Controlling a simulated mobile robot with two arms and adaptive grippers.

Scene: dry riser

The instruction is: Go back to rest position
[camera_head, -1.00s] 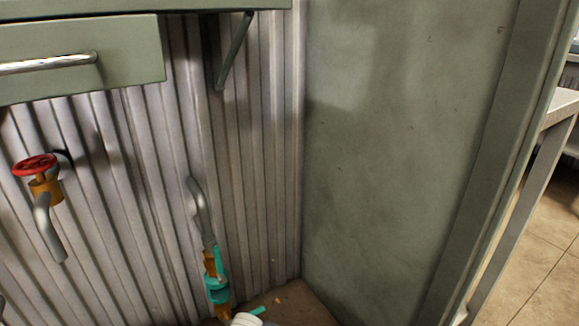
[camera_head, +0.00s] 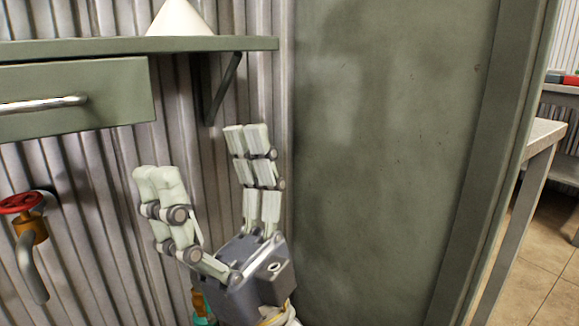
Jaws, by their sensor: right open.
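My right gripper (camera_head: 203,155) is raised in the middle of the head view, with its fingers pointing up. Its fingers are spread apart and nothing is between them. It is in front of the corrugated metal wall, below the shelf bracket. My left gripper is not in view. A tap with a red wheel (camera_head: 22,202) and a grey spout is on the wall at the far left. A teal and brass fitting (camera_head: 203,308) shows at the bottom, mostly hidden behind my right gripper.
A green shelf (camera_head: 215,44) with a drawer (camera_head: 120,90) is at the upper left, with a white cone (camera_head: 180,18) on top. A green side wall (camera_head: 390,150) closes the right of the corner. A table (camera_head: 540,140) stands beyond the opening at far right.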

